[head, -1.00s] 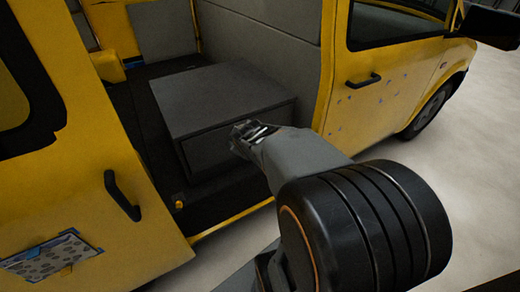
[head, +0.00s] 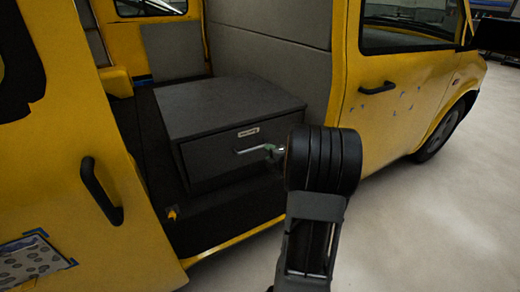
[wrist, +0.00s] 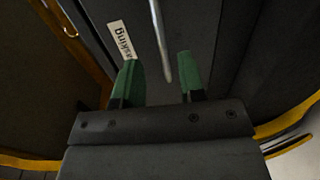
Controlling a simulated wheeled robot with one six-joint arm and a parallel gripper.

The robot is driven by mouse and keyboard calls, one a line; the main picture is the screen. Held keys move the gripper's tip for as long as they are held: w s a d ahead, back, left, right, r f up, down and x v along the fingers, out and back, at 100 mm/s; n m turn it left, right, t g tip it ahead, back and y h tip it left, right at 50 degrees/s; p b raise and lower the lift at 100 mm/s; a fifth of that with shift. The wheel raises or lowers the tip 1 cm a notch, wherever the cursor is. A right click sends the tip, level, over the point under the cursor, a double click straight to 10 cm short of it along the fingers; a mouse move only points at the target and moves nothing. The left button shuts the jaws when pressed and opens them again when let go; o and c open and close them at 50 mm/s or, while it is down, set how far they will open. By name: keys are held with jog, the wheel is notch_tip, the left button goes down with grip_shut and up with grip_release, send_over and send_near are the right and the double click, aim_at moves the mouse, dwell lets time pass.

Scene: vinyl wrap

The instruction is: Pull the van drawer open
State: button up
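The grey van drawer (head: 215,160) sits in the box on the van floor, and its front looks flush with the box. It carries a silver bar handle (head: 251,151) and a pale label (head: 248,132). In the wrist view the handle (wrist: 160,42) runs up from between the green fingertips, and the label (wrist: 120,40) lies to its left. My gripper (wrist: 160,82) is open, with a finger on either side of the handle's near end and a gap on both sides. In the head view my gripper (head: 271,152) is at the handle's right end, partly hidden by my arm.
The yellow sliding door (head: 95,150) stands at the left and the front door (head: 400,95) at the right. The yellow sill (head: 235,240) edges the dark van floor below the drawer. Pale open floor (head: 420,230) lies at the right.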

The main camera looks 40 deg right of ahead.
aim_at(260, 147)
jog(key=x, duration=0.8)
jog(key=shift+w+b, duration=0.1)
jog(key=shift+b, duration=0.2)
jog(key=shift+c, duration=0.5)
grip_shut()
